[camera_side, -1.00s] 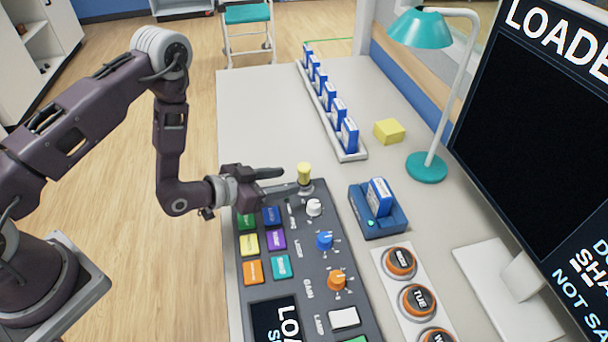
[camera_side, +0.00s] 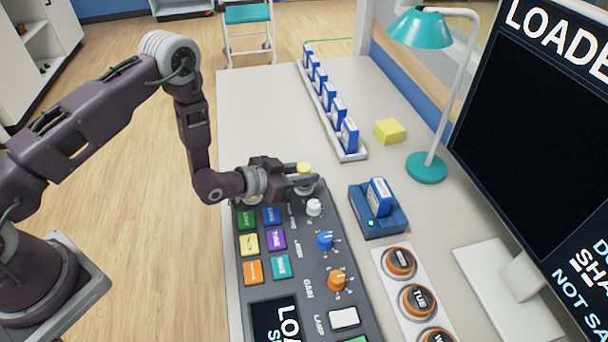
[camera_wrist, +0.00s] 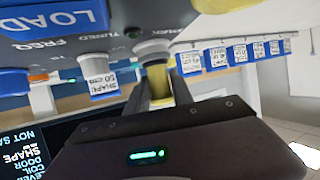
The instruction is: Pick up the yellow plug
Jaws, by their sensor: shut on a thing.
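The yellow plug (camera_side: 303,168) stands upright at the far end of the dark control panel (camera_side: 318,262), in a pale round socket. My gripper (camera_side: 302,180) reaches it horizontally from the left, with its fingers around the plug's side. The fingers are shut on the plug and partly hide it; its yellow top shows above them. In the wrist view the yellow plug (camera_wrist: 158,84) sits between the two fingers, against the pale socket (camera_wrist: 153,50).
A blue dock (camera_side: 378,222) holding a blue cartridge stands right of the panel. A tray of several blue cartridges (camera_side: 348,155), a yellow block (camera_side: 389,131) and a teal lamp (camera_side: 426,167) are farther back. White, blue and orange knobs line the panel. The table's far left is clear.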

